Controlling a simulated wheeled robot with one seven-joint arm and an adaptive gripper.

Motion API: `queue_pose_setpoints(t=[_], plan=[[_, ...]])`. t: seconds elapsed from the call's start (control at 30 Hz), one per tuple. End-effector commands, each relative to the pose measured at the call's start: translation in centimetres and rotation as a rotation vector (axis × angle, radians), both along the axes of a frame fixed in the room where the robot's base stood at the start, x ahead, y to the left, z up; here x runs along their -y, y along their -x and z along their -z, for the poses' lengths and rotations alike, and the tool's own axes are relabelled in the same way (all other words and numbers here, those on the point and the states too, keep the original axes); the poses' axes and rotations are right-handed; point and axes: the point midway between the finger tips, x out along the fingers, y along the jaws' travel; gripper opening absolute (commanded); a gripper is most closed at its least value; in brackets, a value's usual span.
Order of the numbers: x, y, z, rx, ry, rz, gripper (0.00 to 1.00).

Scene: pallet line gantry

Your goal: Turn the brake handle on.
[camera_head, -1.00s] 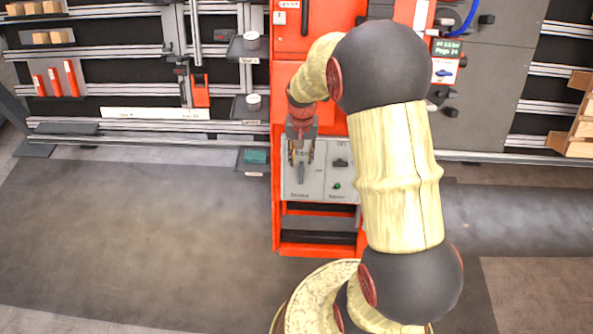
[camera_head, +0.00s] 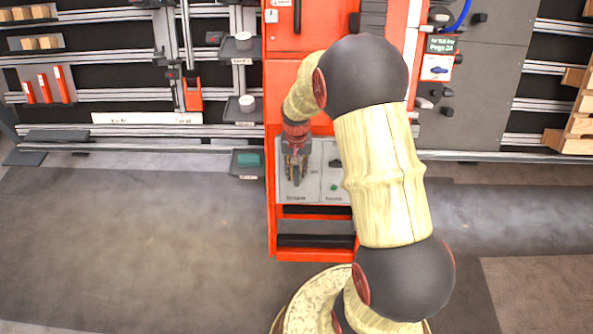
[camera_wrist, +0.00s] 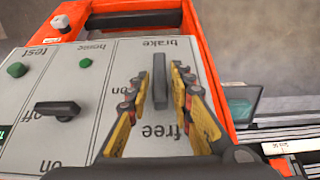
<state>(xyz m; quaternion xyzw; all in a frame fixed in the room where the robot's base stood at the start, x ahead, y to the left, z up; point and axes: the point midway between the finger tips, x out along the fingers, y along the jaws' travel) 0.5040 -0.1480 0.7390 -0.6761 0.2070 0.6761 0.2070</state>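The brake handle (camera_wrist: 160,80) is a dark grey bar on a light grey control panel (camera_wrist: 110,65). In the wrist view it stands lengthwise between the printed words "brake" and "free", with "on" printed to its left. My gripper (camera_wrist: 160,80) is open, its yellow fingers on either side of the handle. The right finger looks close to the handle and the left leaves a wider gap; I cannot tell if either touches. In the head view my gripper (camera_head: 296,170) is over the panel's left part and largely hides the handle.
The panel sits in an orange frame (camera_head: 271,215). Beside the brake section is a black rotary switch (camera_wrist: 57,109) with green buttons (camera_wrist: 85,63) near it. A small tray with a teal item (camera_head: 249,160) is left of the frame. The floor in front is clear.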

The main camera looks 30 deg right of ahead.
Motion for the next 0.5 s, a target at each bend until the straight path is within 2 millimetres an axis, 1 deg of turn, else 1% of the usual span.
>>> queue_pose_setpoints(t=[0.07,0.33,0.5], plan=[[-0.01,0.01,0.00,0.000,0.000,0.000,0.16],[-0.01,0.01,0.01,0.000,0.000,0.000,0.01],[-0.01,0.02,0.02,0.000,0.000,0.000,0.00]])
